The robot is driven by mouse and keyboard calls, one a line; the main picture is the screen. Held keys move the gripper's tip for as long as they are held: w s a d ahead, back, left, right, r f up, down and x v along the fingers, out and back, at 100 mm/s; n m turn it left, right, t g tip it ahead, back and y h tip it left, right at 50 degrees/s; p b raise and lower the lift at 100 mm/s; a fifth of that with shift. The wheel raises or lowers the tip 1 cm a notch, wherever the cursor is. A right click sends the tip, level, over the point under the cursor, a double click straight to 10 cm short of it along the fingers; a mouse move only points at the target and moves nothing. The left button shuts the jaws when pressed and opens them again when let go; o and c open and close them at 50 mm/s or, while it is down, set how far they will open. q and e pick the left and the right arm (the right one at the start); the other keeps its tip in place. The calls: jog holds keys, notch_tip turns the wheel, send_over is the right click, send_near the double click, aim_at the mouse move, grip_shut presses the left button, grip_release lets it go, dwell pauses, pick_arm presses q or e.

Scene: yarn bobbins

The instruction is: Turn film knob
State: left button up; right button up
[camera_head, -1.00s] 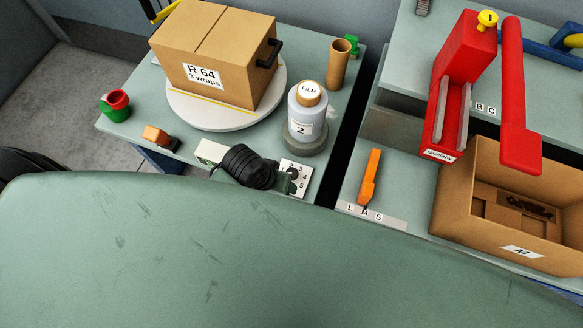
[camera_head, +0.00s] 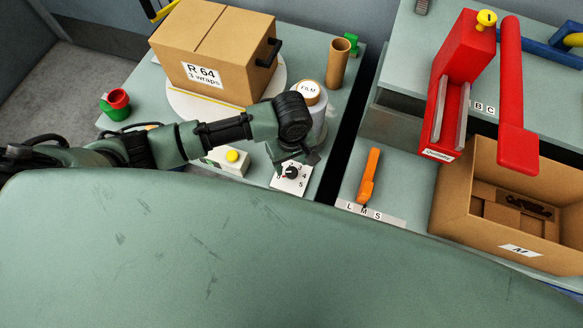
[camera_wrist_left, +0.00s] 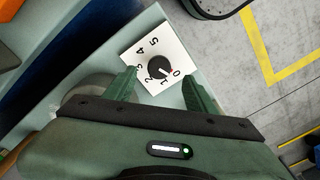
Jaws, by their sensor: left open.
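The film knob (camera_head: 291,173) is a small black dial on a white numbered plate at the front edge of the left table. In the left wrist view the knob (camera_wrist_left: 158,67) shows whole, with its white pointer mark near 0 and 1. My left gripper (camera_head: 304,157) is just behind and above the knob in the head view, pointing down. In the left wrist view my open gripper fingers (camera_wrist_left: 163,82) appear on either side of the knob, with nothing held. I cannot tell their height above the plate. My right gripper is not in view.
The film roll (camera_head: 309,94) stands close behind my left wrist, partly hidden. A cardboard box (camera_head: 214,50) sits on a white turntable (camera_head: 187,108). A yellow button (camera_head: 232,156) is left of the knob.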

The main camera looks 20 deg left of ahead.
aim_at(292, 172)
pick_arm(q)
notch_tip(292, 172, down, 5)
jog(key=shift+r, duration=0.1)
jog(key=shift+c, duration=0.4)
